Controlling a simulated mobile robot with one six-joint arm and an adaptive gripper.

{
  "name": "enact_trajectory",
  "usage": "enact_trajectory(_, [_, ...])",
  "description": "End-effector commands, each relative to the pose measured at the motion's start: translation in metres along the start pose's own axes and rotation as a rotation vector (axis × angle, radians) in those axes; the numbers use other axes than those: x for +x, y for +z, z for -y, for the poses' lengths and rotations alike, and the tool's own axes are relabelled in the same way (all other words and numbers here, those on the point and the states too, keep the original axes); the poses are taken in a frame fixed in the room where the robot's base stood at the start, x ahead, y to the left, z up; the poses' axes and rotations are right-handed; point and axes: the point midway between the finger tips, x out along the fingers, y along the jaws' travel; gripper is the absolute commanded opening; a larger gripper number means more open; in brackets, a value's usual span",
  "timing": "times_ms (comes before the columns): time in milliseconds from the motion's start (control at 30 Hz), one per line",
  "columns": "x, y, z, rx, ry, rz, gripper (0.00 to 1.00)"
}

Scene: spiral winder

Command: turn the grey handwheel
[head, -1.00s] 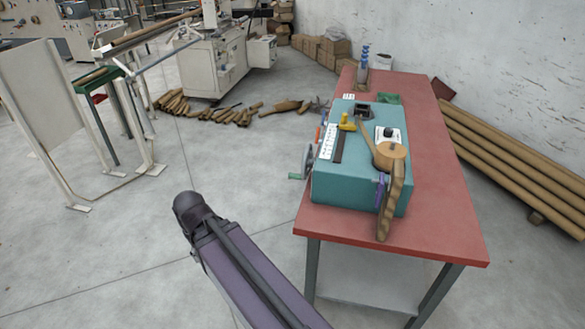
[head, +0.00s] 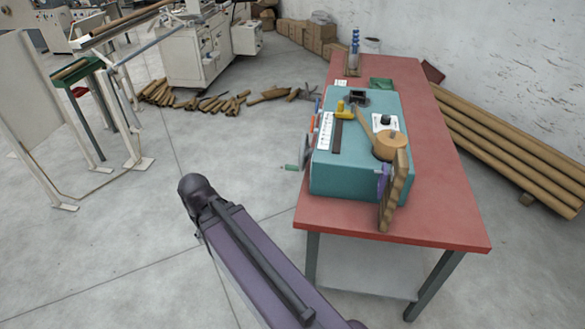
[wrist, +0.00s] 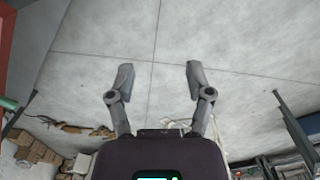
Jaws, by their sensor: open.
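The grey handwheel (head: 306,150) is on the left side of the teal machine (head: 345,180), seen nearly edge-on in the head view. Its green handle (head: 291,168) sticks out to the left. In the wrist view my gripper (wrist: 157,75) is open and empty, with its two fingers apart over bare floor. A green piece (wrist: 10,104) at the left edge of the wrist view may be the handle; the wheel itself is not clear there. In the head view my arm is at the lower middle, left of the machine, and my gripper does not show.
The machine stands on a red table (head: 440,200) with grey legs. Brown tubes (head: 500,150) lean along the wall at the right. A green-topped stand (head: 80,68) is at the left, and cut tubes (head: 190,98) lie on the floor behind.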

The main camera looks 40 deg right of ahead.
Motion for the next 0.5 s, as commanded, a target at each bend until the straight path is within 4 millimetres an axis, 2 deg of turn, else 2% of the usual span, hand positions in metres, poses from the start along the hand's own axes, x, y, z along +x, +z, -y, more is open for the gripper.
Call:
enact_trajectory(67, [0.008, -0.005, -0.006, 0.002, 0.024, -0.002, 0.67])
enact_trajectory(267, [0.034, -0.024, -0.040, 0.016, 0.144, -0.007, 0.67])
enact_trajectory(500, [0.070, -0.058, -0.097, 0.031, 0.381, -0.011, 0.67])
